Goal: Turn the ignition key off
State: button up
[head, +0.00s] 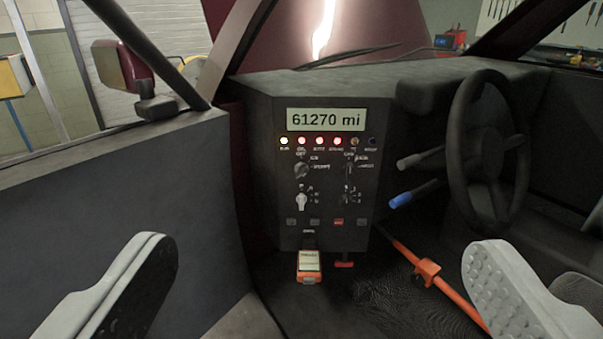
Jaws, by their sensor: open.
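The control panel (266,190) stands upright ahead, left of the steering wheel. A dark rotary switch (301,170) with small labels reading like "OFF" and "START" sits at its upper left and looks like the ignition key. Its exact setting is too small to tell. A row of lamps (318,141) above it has one pale lamp and several red ones lit. My gripper (322,252) is open and empty. Its two grey padded fingers stand wide apart at lower left and lower right, nearer than the panel and apart from it.
A display (339,119) reads "61270 mi". More knobs, including a white one (301,201), sit close below and beside the switch. An orange-and-white plug-like device (309,266) hangs under the panel. The steering wheel (484,145), blue-tipped lever (400,200) and orange bar (428,273) are to the right.

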jog(key=shift+w+f, duration=0.1)
jog(key=shift+w, duration=0.15)
jog(key=c, duration=0.3)
jog(key=shift+m, duration=0.6)
jog(key=w, duration=0.2)
jog(key=w+f, duration=0.2)
jog(key=w, duration=0.1)
jog(key=shift+w+a, duration=0.1)
jog(key=shift+w, duration=0.2)
jog(key=c, duration=0.9)
jog(key=m, duration=0.8)
send_near(303, 176)
jog(key=shift+t, duration=0.3)
jog(key=w, duration=1)
jog(key=shift+f, duration=0.25)
grip_shut()
